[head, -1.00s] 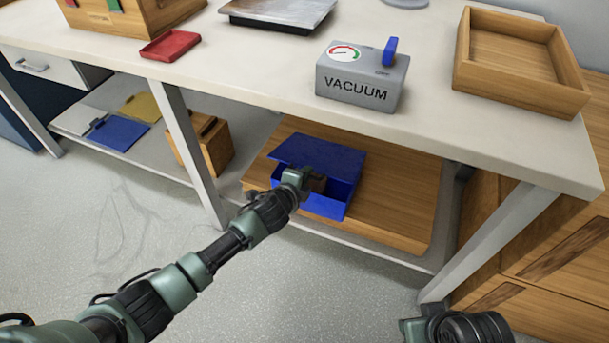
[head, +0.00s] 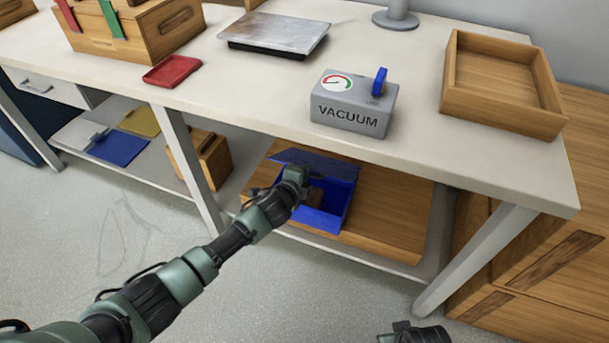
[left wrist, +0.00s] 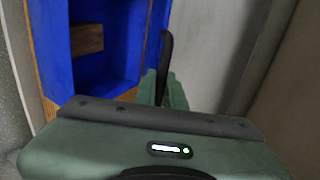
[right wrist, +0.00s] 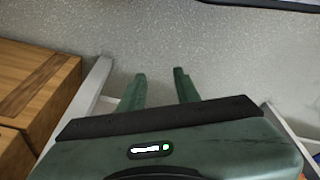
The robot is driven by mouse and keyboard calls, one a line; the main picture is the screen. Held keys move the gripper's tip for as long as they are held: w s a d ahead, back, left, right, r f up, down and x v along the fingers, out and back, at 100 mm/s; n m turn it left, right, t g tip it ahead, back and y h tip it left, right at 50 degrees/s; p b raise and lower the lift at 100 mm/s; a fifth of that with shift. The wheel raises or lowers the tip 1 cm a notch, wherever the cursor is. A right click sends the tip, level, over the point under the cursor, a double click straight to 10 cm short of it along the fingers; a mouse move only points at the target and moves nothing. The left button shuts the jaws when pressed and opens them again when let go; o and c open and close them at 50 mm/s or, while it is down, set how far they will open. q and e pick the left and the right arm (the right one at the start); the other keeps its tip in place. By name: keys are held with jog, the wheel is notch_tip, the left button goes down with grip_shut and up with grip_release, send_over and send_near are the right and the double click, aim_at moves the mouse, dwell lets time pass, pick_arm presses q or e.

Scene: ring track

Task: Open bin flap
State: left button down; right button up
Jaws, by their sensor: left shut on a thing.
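The blue bin (head: 322,219) stands on the wooden board of the lower shelf, under the table. Its flap (head: 330,165) is raised at the back, and the inside shows. A brown block (head: 314,196) is inside; it also shows in the left wrist view (left wrist: 87,39). My left gripper (head: 295,177) is at the flap's left part, over the bin. In the left wrist view its fingers (left wrist: 160,88) are shut on the thin dark edge of the flap (left wrist: 165,55). My right gripper, in the right wrist view (right wrist: 161,88), is open and empty, over the floor.
The tabletop (head: 250,95) hangs above the bin, with the vacuum box (head: 350,105) and a wooden tray (head: 500,115) on it. A table leg (head: 187,170) stands left of the bin, another (head: 470,262) to the right. The floor in front is clear.

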pick_arm(q)
jog(key=shift+w+r, duration=0.15)
jog(key=shift+r, duration=0.1)
pick_arm(e)
jog(key=shift+s+f, duration=0.1)
jog(key=shift+f, duration=0.55)
pick_arm(q)
jog(key=c, duration=1.5)
grip_release()
pick_arm(e)
jog(key=shift+r, duration=0.1)
